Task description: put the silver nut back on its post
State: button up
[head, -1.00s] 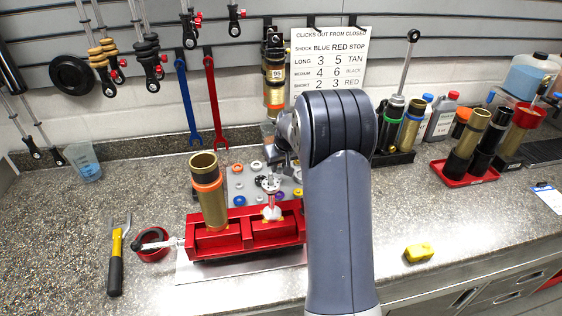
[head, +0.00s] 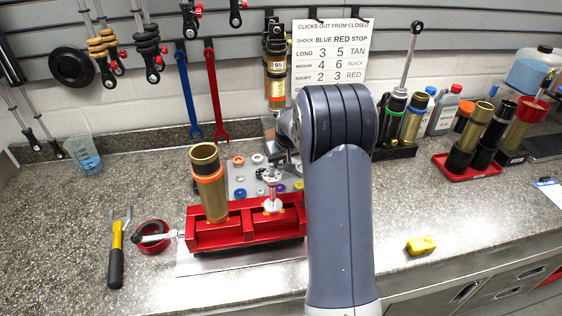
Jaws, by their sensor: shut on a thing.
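My gripper (head: 281,163) shows only in part, at the left of my arm; the arm hides the rest. The silver nut is too small and too covered to make out clearly between the jaws. I cannot tell whether it touches the post's end.
A bronze cylinder with an orange band (head: 209,188) stands upright in the vise's left part. A grey parts tray (head: 238,180) with rings lies behind. The counter's front right is mostly clear.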

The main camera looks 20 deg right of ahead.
jog(key=shift+f+b, duration=0.4)
jog(key=shift+f, duration=0.1)
jog(key=shift+f+b, duration=0.35)
dwell(0.3)
jog(key=o, duration=1)
jog(key=shift+o, duration=0.2)
jog(key=b+v, duration=0.1)
jog(key=v, duration=1)
